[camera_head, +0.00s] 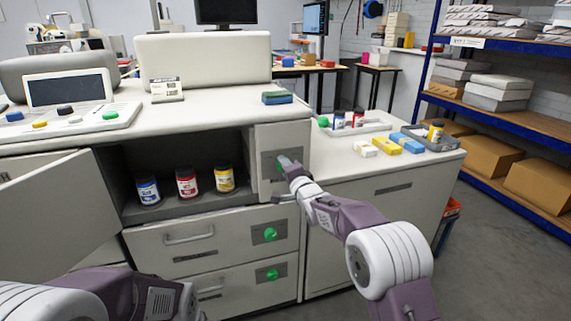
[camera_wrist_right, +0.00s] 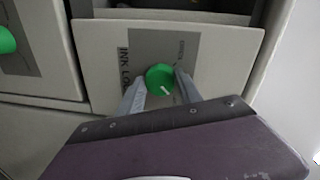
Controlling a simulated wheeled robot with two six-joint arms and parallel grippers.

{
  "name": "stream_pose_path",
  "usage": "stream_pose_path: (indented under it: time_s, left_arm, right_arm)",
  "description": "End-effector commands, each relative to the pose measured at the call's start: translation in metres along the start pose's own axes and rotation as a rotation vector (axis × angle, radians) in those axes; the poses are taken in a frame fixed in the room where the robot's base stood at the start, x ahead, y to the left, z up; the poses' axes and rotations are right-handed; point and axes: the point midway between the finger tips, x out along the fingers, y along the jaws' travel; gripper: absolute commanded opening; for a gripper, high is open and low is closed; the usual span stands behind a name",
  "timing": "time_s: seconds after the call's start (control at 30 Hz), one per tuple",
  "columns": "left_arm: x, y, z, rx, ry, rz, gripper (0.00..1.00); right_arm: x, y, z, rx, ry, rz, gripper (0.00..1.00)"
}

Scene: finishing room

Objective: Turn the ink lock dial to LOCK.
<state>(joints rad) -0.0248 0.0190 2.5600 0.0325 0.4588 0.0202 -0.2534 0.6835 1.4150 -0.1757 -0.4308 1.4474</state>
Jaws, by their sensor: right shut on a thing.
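The ink lock dial (camera_wrist_right: 157,76) is a round green knob on a grey plate (camera_wrist_right: 208,52), with "INK LOCK" lettering beside it in the right wrist view. Its white mark points to the lower right of that picture. Smaller lettering on the plate is too blurred to read. My right gripper (camera_wrist_right: 161,79) is shut on the dial, one finger on each side. In the head view, my right gripper (camera_head: 288,165) is at the panel (camera_head: 268,134) right of the open ink compartment and largely hides the dial. My left arm shows at the lower left; its fingertips are out of view.
Blue (camera_head: 148,191), red (camera_head: 187,184) and yellow (camera_head: 224,178) ink jars stand in the open compartment. Its door (camera_head: 60,205) hangs open at left. Two drawers with green knobs (camera_head: 270,234) lie below. A side counter (camera_head: 340,160) holds trays and blocks.

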Motion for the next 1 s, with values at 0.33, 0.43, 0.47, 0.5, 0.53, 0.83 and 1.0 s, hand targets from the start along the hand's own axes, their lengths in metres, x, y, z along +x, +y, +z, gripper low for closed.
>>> stream_pose_path:
  time_s: [0.33,0.43,0.47,0.5,0.53,0.83,1.0]
  left_arm:
    - [-0.0099,0.0002,-0.0010,0.000,0.000,0.000,0.36]
    - [-0.0098,0.0002,-0.0010,0.000,0.000,0.000,0.36]
    - [-0.0098,0.0002,-0.0010,0.000,0.000,0.000,0.36]
    - [-0.0097,0.0002,-0.0010,0.000,0.000,0.000,0.36]
    - [-0.0097,0.0002,-0.0010,0.000,0.000,0.000,0.36]
    - [-0.0097,0.0002,-0.0010,0.000,0.000,0.000,0.36]
    - [-0.0097,0.0002,-0.0010,0.000,0.000,0.000,0.36]
  right_arm:
    - [-0.0001,0.0005,-0.0007,0.065,-0.005,-0.001,0.01]
    - [0.0000,0.0008,-0.0006,0.068,-0.005,-0.002,0.01]
    - [0.0000,0.0009,-0.0006,0.069,-0.005,-0.002,0.01]
    - [0.0000,0.0009,-0.0006,0.069,-0.005,-0.002,0.01]
    - [0.0000,0.0009,-0.0005,0.069,-0.005,-0.002,0.01]
    - [0.0000,0.0008,-0.0005,0.068,-0.005,-0.002,0.63]
    - [0.0000,0.0004,-0.0004,0.067,-0.006,-0.003,0.63]
